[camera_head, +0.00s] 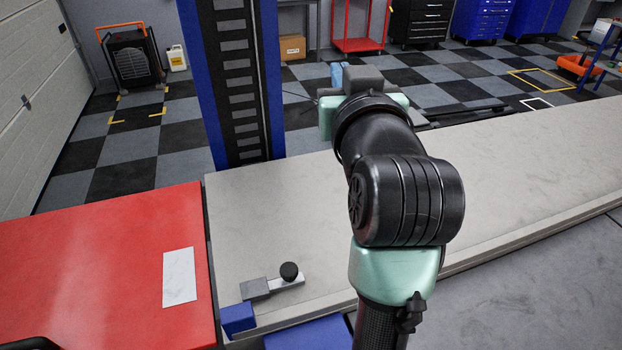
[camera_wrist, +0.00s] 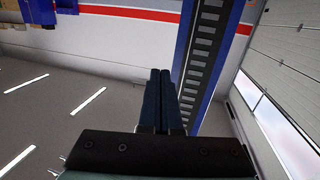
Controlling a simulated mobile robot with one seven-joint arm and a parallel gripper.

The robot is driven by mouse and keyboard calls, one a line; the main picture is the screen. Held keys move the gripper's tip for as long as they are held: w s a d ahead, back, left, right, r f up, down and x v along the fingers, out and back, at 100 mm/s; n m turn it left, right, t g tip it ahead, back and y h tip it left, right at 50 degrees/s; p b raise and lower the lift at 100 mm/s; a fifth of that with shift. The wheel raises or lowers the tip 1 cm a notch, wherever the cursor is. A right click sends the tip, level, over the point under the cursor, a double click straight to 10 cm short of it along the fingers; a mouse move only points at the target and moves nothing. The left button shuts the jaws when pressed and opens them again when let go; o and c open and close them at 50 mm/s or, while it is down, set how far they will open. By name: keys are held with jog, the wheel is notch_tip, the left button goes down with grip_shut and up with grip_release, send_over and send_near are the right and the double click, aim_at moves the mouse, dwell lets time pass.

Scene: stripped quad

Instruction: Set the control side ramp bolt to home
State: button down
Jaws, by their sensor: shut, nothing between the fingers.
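The ramp bolt shows in the head view as a light metal bar (camera_head: 289,282) with a round black knob (camera_head: 289,270) standing on it. Its left end meets a grey block (camera_head: 254,289) on the near left part of the grey ramp (camera_head: 300,215). My gripper (camera_wrist: 161,72) shows in the wrist view with its two dark fingers side by side, shut and empty. The bolt is not in the wrist view. In the head view my arm hides the fingers.
The blue column (camera_head: 235,80) stands behind the ramp. A red panel (camera_head: 110,270) with a white sheet (camera_head: 180,277) lies left of the bolt. A blue block (camera_head: 237,318) sits just in front of the bolt. The ramp surface behind the bolt is clear.

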notch_tip(320, 180, down, 10)
jog(key=w+d+g, duration=0.2)
jog(key=d+g, duration=0.1)
jog(key=g, duration=0.1)
jog(key=s+f+g+y, duration=0.1)
jog(key=s+f+g, duration=0.2)
jog(key=f, duration=0.3)
jog(key=s+d+f+g+y, duration=0.1)
jog(key=s+f+g+y, duration=0.1)
jog(key=f, duration=0.4)
jog(key=s+d+f+n+g+y+p, duration=0.1)
jog(key=s+f+g, duration=0.3)
jog(key=f, duration=0.2)
jog(key=shift+d+g+y, duration=0.15)
jog(key=shift+g+y, duration=0.15)
jog(key=shift+s+f, duration=0.1)
jog(key=shift+f, duration=0.05)
jog(key=p+x, duration=0.1)
jog(key=x, duration=0.9)
jog(key=a+p, duration=0.1)
jog(key=a, duration=0.1)
jog(key=shift+s+a, duration=0.1)
jog(key=shift+a, duration=0.3)
jog(key=shift+a+p, duration=0.4)
jog(key=shift+a, duration=0.25)
